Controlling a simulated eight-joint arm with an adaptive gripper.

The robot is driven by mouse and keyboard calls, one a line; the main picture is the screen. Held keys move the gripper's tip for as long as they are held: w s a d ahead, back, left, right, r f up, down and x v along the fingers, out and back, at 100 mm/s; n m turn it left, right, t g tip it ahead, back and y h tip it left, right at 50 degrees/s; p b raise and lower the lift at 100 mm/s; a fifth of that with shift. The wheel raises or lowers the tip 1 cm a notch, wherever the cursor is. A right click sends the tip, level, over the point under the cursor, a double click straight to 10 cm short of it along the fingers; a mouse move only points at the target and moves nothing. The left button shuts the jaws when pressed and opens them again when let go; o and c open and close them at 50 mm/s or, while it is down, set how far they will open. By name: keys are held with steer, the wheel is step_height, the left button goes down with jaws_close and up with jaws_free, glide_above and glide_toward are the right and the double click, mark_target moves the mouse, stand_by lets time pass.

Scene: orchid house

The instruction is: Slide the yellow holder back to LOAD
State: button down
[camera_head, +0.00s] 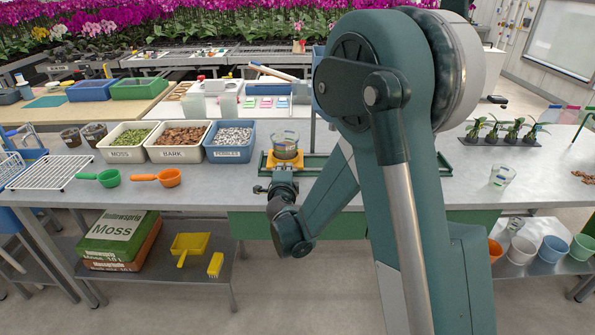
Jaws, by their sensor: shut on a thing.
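The yellow holder (298,159) sits at the left end of a long green rail (430,163) on the grey bench. A clear cup (285,139) stands upright in the holder, with something brownish low in it. My gripper (284,171) reaches in from the front and is shut on the front of the yellow holder. The fingertips are small and partly hidden by the wrist. My arm covers the middle of the rail; its right end shows beyond the arm. I cannot read any LOAD mark.
Tubs of moss (127,140), bark (177,140) and pebbles (229,139) stand left of the rail. A green scoop (108,178) and an orange scoop (168,177) lie in front. Seedlings (495,132) and a clear cup (502,176) stand at right.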

steer(key=shift+a, duration=0.65)
steer(key=shift+a, duration=0.1)
steer(key=c, duration=2.6)
jaws_free()
steer(key=shift+a, duration=0.1)
steer(key=shift+o, duration=0.4)
steer(key=shift+s, duration=0.1)
steer(key=shift+s+d, duration=0.1)
steer(key=shift+d, duration=0.1)
steer(key=v, duration=1.1)
steer(key=shift+s+a+r, duration=0.1)
steer(key=shift+s, duration=0.2)
